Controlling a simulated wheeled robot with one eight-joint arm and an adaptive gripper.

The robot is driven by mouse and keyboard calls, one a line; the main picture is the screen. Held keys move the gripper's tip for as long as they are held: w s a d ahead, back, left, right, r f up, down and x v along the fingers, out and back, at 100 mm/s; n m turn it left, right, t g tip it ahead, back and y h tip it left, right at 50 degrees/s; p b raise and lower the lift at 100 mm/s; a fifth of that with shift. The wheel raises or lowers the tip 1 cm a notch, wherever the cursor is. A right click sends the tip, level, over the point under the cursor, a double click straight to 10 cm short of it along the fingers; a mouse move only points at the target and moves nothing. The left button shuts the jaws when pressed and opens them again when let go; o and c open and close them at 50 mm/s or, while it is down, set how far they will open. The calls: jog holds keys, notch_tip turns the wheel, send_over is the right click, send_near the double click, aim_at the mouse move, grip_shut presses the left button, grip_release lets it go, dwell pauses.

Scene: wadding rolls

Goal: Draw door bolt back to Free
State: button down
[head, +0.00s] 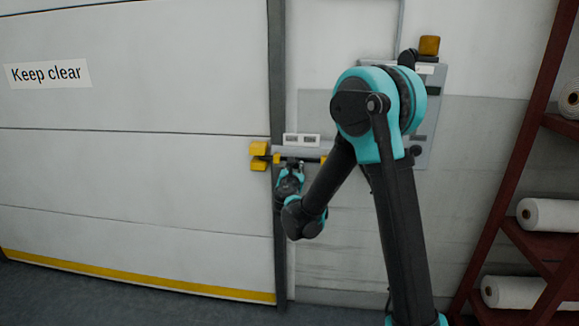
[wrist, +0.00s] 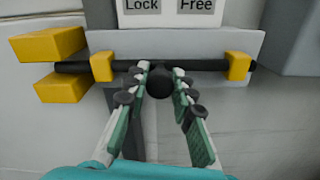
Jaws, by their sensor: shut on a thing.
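The door bolt is a dark bar (wrist: 205,65) lying level through two yellow guides on a grey plate. Its left end reaches the gap between the two yellow keeper blocks (wrist: 47,45) on the door side. Its round black knob (wrist: 160,82) sits below the label plate, between the words "Lock" (wrist: 142,5) and "Free" (wrist: 196,5), a little nearer "Lock". My gripper (wrist: 161,80) is shut on the knob, one finger on each side. In the head view my gripper (head: 291,168) is at the bolt plate (head: 305,151), partly hiding the bar.
The large pale door (head: 140,180) with a "Keep clear" sign (head: 47,73) fills the left. A grey wall panel (head: 425,140) with a yellow-topped box stands behind my arm. A dark red rack (head: 515,160) with white rolls is at the right.

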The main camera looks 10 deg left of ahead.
jog(key=d, duration=0.4)
jog(key=shift+d, duration=0.3)
jog(key=c, duration=1.3)
grip_release()
jog(key=shift+d, duration=0.15)
jog(key=shift+o, duration=0.2)
jog(key=shift+s, duration=0.15)
jog(key=s, duration=1.2)
jog(key=shift+a, duration=0.25)
jog(key=shift+w, duration=0.1)
